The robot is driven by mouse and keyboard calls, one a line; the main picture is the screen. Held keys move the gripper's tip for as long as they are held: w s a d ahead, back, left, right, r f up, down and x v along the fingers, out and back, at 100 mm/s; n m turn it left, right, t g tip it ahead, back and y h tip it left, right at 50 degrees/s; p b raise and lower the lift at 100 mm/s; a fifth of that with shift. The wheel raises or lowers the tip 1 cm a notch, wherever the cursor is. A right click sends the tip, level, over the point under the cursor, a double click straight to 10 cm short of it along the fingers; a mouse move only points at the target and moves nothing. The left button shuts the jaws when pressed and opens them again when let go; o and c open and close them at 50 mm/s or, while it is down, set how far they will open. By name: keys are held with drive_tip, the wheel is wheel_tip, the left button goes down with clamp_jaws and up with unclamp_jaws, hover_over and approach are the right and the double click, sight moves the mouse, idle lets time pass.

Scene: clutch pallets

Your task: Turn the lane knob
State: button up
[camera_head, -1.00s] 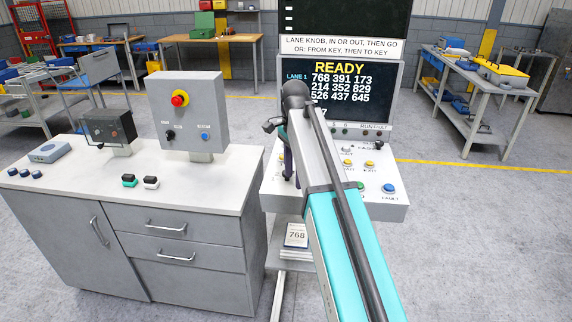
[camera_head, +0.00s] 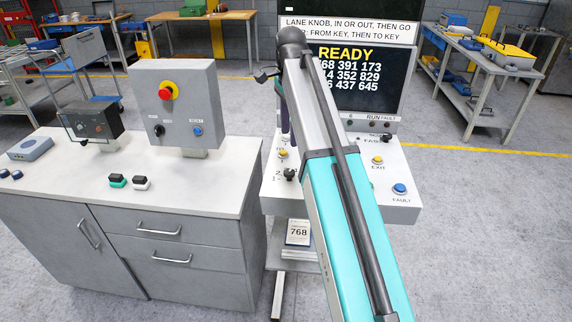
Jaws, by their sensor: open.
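The control panel (camera_head: 403,211) stands right of the cabinet, under a screen (camera_head: 381,89) that reads READY. A small black knob (camera_head: 290,174) with marks like 2 and 1 beside it sits on the panel's left part; it may be the lane knob, but its name is not legible. Another black knob (camera_head: 386,137) sits at the panel's back right. My arm crosses the panel and hides its middle. My gripper (camera_head: 284,128) hangs down at the panel's left, mostly behind my arm, seemingly above the panel and empty. Its fingertips are not clear.
The panel also holds a yellow EXIT button (camera_head: 378,160) and a blue FAULT button (camera_head: 399,188). A grey box with a red emergency stop (camera_head: 168,91) stands on the cabinet (camera_head: 215,185) at left. Floor at right is clear.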

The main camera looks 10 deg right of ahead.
sight(289, 171)
idle(0.3)
drive_tip(key=shift+s+f+p, duration=0.1)
drive_tip(key=shift+f+p, duration=1.75)
drive_tip(key=shift+f, duration=5.05)
drive_tip(key=shift+c, duration=0.3)
drive_tip(key=c, duration=1)
